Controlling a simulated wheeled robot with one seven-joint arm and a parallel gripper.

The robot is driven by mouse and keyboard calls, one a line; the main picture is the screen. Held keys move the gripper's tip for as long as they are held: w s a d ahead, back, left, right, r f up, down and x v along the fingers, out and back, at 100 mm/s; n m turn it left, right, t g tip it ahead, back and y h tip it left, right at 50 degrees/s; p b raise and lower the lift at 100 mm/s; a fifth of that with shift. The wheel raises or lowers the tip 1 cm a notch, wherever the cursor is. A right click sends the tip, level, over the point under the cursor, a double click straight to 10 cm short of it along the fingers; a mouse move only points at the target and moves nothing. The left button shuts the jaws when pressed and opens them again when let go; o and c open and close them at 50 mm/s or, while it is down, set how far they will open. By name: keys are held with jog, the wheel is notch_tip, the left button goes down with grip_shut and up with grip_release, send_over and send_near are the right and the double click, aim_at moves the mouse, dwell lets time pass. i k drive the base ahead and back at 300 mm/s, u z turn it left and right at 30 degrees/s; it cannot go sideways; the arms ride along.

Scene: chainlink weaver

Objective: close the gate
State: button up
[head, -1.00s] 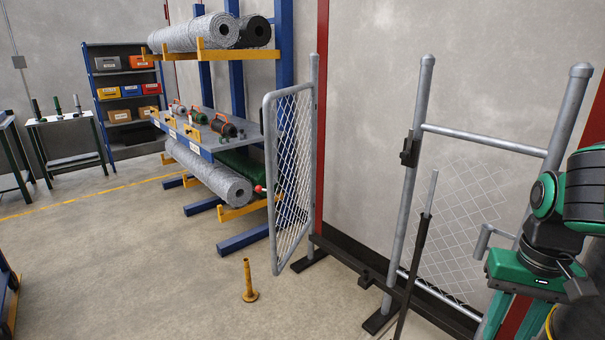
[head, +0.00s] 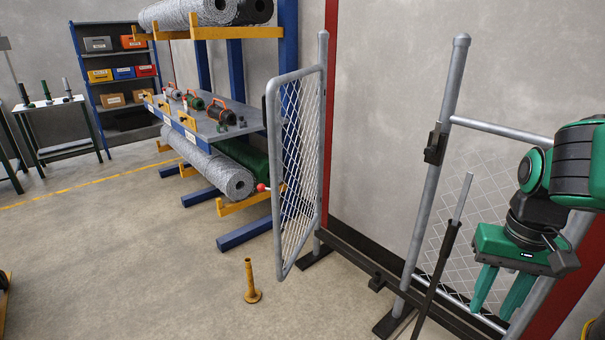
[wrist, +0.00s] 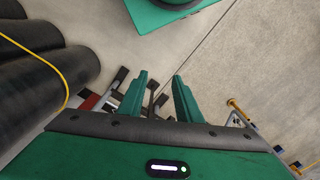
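The gate (head: 298,165) is a grey tube frame with chain-link mesh. It hangs on the left post (head: 321,130) and stands swung open toward the room. A red knob (head: 261,187) shows at its free edge. The latch post (head: 440,160) with a black latch box (head: 435,145) stands to the right, well apart from the gate. My gripper (head: 500,293) is at the right of the head view, pointing down, right of the latch post and away from the gate. Its green fingers are apart with nothing between them, also in the wrist view (wrist: 160,95).
A yellow floor stop (head: 251,283) stands on the floor near the gate's free lower corner. A dark pole with a grey tip (head: 447,235) leans before the latch post. A blue rack (head: 232,120) with mesh rolls is behind the gate.

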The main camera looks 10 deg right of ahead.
aim_at(272, 122)
jog(key=u, duration=0.5)
jog(key=k, duration=1.15)
jog(key=u, duration=1)
jog(key=i, duration=1.4)
jog(key=z, duration=0.75)
jog(key=i, duration=0.75)
jog(key=z, duration=0.45)
